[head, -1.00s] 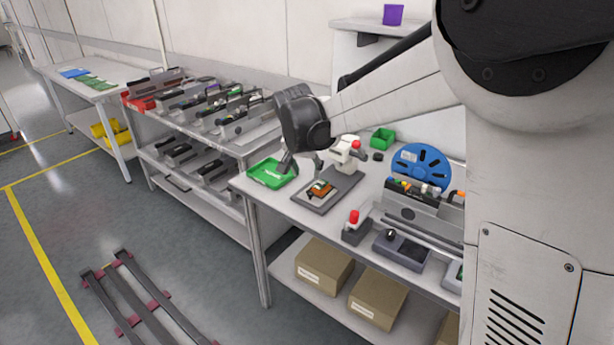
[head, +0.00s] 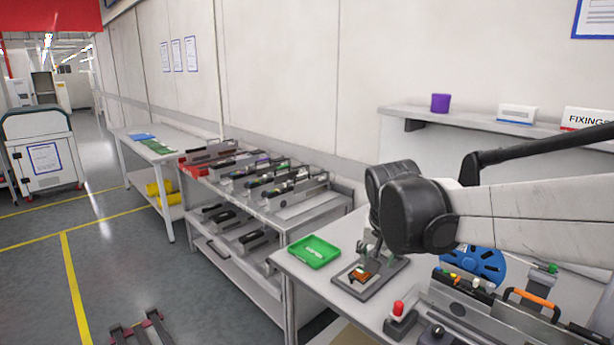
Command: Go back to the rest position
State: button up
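My arm reaches in from the right in the head view, above the workbench (head: 300,285). My gripper (head: 368,242) hangs at the arm's end, mostly hidden behind the dark wrist joint. Its fingers are too small and covered to tell whether they are open or shut, and I see nothing clearly held. Below it is a grey fixture plate (head: 378,286) with a small orange-brown part (head: 361,275) on it. A green tray (head: 314,252) with a pale label lies to the left of the plate.
A trolley (head: 283,222) with several feeders stands left of the bench. A blue reel (head: 487,262), a red-button box (head: 400,318) and a feeder with an orange handle (head: 530,298) occupy the bench's right. A wall shelf (head: 470,121) is behind the arm.

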jog(key=s+d+f+n+t, duration=0.1)
jog(key=s+d, duration=0.1)
jog(key=s, duration=0.9)
jog(key=s+d+f+n+t+y, duration=0.1)
jog(key=s+d+n, duration=0.1)
jog(key=s, duration=0.9)
jog(key=shift+s, duration=0.3)
